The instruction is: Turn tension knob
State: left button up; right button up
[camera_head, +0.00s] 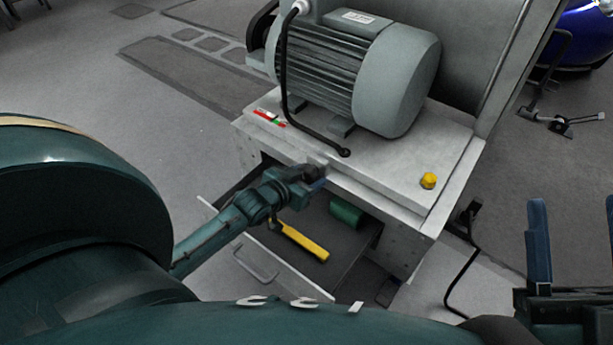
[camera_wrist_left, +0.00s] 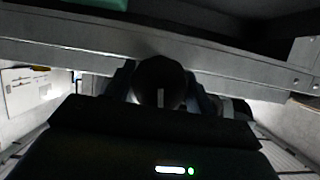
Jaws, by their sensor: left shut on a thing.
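A dark round knob (camera_head: 314,172) sits at the front edge of the light grey dynamometer bench (camera_head: 400,190). In the left wrist view the knob (camera_wrist_left: 160,80) shows a short pale mark on its face. My left gripper (camera_head: 312,180) is shut on this knob, with a finger on either side of it. The fingers are partly hidden behind the knob and the dark gripper body in the wrist view. My right gripper (camera_head: 574,203) is at the lower right, open and empty, its two blue fingers pointing up.
A grey motor (camera_head: 350,70) with a black cable (camera_head: 290,95) stands on the bench. A yellow hexagonal piece (camera_head: 428,181) is at the right corner. Below, an open drawer (camera_head: 262,262) holds a yellow-handled tool (camera_head: 300,240) and a green cylinder (camera_head: 346,212). Floor left is clear.

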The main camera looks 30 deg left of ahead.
pick_arm(q)
jog(key=shift+r+p, duration=0.2)
jog(key=shift+p, duration=0.3)
jog(key=shift+m+y+p, duration=0.3)
jog(key=shift+m+p, duration=0.1)
jog(key=shift+f, duration=0.2)
jog(key=o, duration=1)
pick_arm(e)
notch_tip(320, 180, down, 2)
jog(key=shift+a+f+m+g+h, duration=0.1)
jog(key=shift+m+g+h, duration=0.05)
jog(key=shift+m+h, duration=0.45)
jog(key=shift+f+m+g+h, duration=0.1)
jog(key=shift+m+g+h, duration=0.05)
jog(key=shift+m+h, duration=0.45)
